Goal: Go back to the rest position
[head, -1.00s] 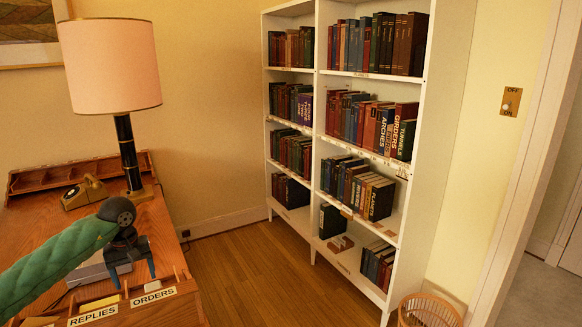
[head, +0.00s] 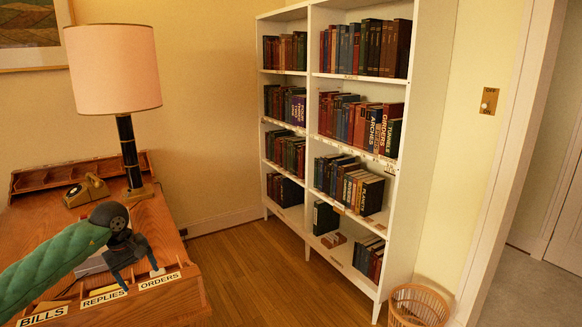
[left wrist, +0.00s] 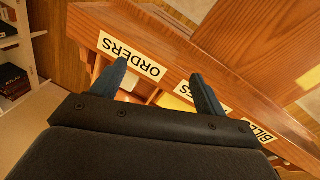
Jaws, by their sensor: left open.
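My left gripper (head: 138,272) is over the desk's front letter compartments in the head view, near the REPLIES (head: 104,298) and ORDERS (head: 160,281) labels. In the left wrist view its two dark fingers (left wrist: 160,90) stand apart with nothing between them. The ORDERS label also shows there upside down (left wrist: 132,55), just beyond the fingers. My right gripper is not in view.
The wooden desk (head: 180,245) holds a lamp (head: 113,70) and a telephone (head: 86,190). A BILLS label (head: 42,316) marks another compartment. A white bookcase (head: 310,100) stands ahead, with a wicker basket (head: 418,305) by its right foot. Wood floor between desk and bookcase is clear.

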